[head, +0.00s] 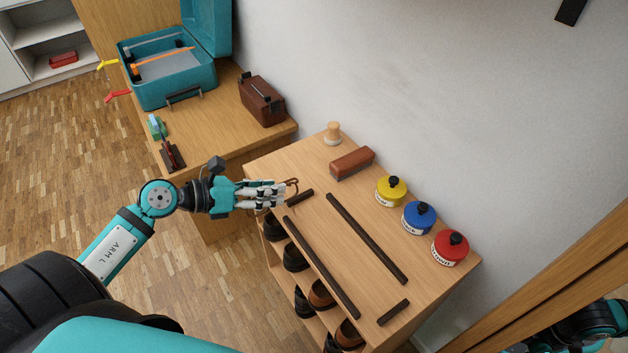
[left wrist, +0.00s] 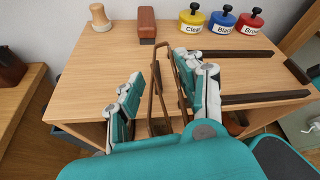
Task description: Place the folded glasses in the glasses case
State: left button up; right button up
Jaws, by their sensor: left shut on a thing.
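My left gripper (head: 278,194) is at the near left corner of the shoe cabinet's top. It is shut on a thin brown wire-like thing, seemingly the folded glasses (head: 293,186), whose loop sticks out past the fingertips. In the left wrist view the brown frame (left wrist: 155,105) stands between the fingers of my left gripper (left wrist: 165,85), over the near edge of the top; the fingers hide part of it. I cannot make out a glasses case for certain; a dark brown box with a clasp (head: 262,100) stands on the left bench. My right gripper is not in view.
The cabinet top (head: 310,165) bears dark strips (head: 366,238), a brush (head: 352,162), a wooden knob-like thing (head: 333,133), and yellow (head: 391,191), blue (head: 419,217) and red (head: 450,247) tins. Shoes fill shelves below. An open teal toolbox (head: 168,92) stands left; a mirror (head: 580,325) is right.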

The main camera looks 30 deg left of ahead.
pick_arm(q)
jog(key=b, duration=0.1)
send_over(292, 168)
jog(key=s+d, duration=0.2)
jog(key=shift+a+f, duration=0.25)
jog(key=shift+f, duration=0.3)
notch_tip(292, 168, down, 3)
jog(key=shift+s+r+b, duration=0.1)
jog(key=shift+b, duration=0.55)
jog(key=shift+f, duration=0.35)
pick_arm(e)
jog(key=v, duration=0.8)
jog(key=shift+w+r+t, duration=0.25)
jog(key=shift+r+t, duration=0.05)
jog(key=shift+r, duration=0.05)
pick_arm(q)
jog(key=shift+f, duration=0.1)
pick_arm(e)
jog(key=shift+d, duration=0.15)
pick_arm(q)
jog(key=shift+f, duration=0.15)
jog(key=o, duration=1)
jog(key=shift+c, duration=0.2)
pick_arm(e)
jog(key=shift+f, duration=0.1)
pick_arm(q)
jog(key=shift+r, duration=0.2)
